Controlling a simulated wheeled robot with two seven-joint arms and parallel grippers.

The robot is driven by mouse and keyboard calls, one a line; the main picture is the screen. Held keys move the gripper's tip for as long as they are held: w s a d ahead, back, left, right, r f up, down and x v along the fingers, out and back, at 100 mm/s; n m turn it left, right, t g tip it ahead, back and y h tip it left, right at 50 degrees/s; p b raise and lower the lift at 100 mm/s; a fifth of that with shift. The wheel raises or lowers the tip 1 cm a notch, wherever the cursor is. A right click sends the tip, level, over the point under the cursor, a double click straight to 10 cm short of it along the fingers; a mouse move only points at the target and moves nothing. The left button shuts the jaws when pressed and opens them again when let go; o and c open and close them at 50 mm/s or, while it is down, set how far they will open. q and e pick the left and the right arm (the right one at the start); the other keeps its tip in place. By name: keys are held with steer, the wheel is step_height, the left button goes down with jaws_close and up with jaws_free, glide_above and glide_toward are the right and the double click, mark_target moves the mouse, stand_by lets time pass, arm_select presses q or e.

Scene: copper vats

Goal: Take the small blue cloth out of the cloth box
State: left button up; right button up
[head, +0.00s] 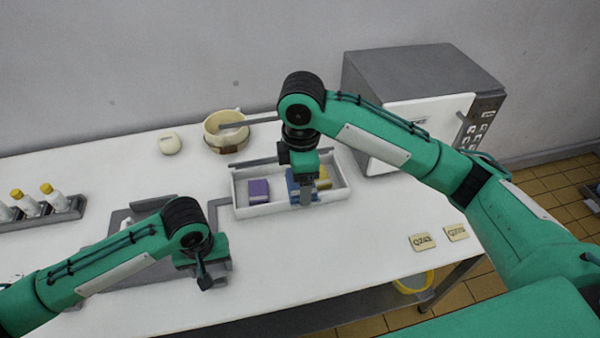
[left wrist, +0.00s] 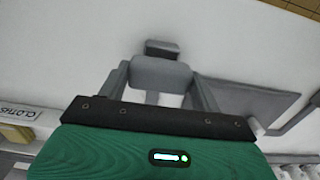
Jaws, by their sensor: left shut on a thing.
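The white cloth box (head: 262,211) stands on the table with a purple cloth (head: 258,191), the small blue cloth (head: 293,186) and a yellow cloth (head: 324,172) inside. My right gripper (head: 307,198) points down into the box at the blue cloth and hides part of it. I cannot tell whether its fingers are closed on the cloth. My left gripper (head: 204,280) is over the table, left of and nearer than the box. In the left wrist view my left gripper (left wrist: 161,85) is shut on a grey block-like thing (left wrist: 160,72), which I cannot identify.
A grey tray-like fixture (head: 125,216) lies beside my left gripper. A cream pot (head: 226,130) stands behind the box, and a white microwave-like unit (head: 425,105) stands behind right. Bottles in a rack (head: 45,205) are far left. Two small signs (head: 422,242) lie front right.

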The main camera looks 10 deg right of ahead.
arm_select(q)
steer(key=shift+r, duration=0.1)
arm_select(e)
steer(key=shift+r, duration=0.15)
arm_select(q)
steer(key=shift+r+p, duration=0.9)
steer(key=shift+p, duration=0.6)
arm_select(e)
steer(key=shift+r, duration=1.35)
arm_select(q)
steer(key=o, duration=1.1)
steer(key=shift+c, duration=0.2)
arm_select(e)
steer(key=shift+f+b, duration=0.3)
arm_select(q)
step_height(320, 180, up, 12)
